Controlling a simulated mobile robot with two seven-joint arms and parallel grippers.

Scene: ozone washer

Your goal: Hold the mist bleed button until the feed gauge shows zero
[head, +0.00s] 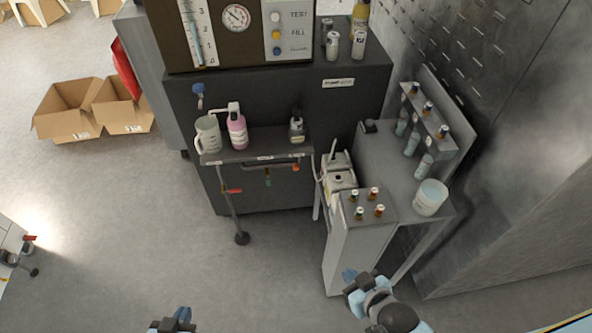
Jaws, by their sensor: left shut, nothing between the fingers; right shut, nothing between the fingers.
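A round white gauge (236,17) is on the dark machine at the top; its needle shows, but its reading and name are too small to tell. To its right a pale panel (287,30) carries a white button marked TEST (275,16), an orange one marked FILL (276,34) and a blue one (277,50) whose label I cannot read. I cannot tell which control is the mist bleed button. My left gripper (181,316) is shut and empty at the bottom edge, over the floor. My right gripper (352,281) is shut and empty, in front of the white cabinet. Both are far from the panel.
A shelf (262,148) on the machine's front holds a jug (208,134), a pink bottle (237,130) and a dark-topped bottle (297,128). A grey side table (385,160) with bottles and a white tub (430,197) stands right. Cardboard boxes (68,110) lie left. Floor between is clear.

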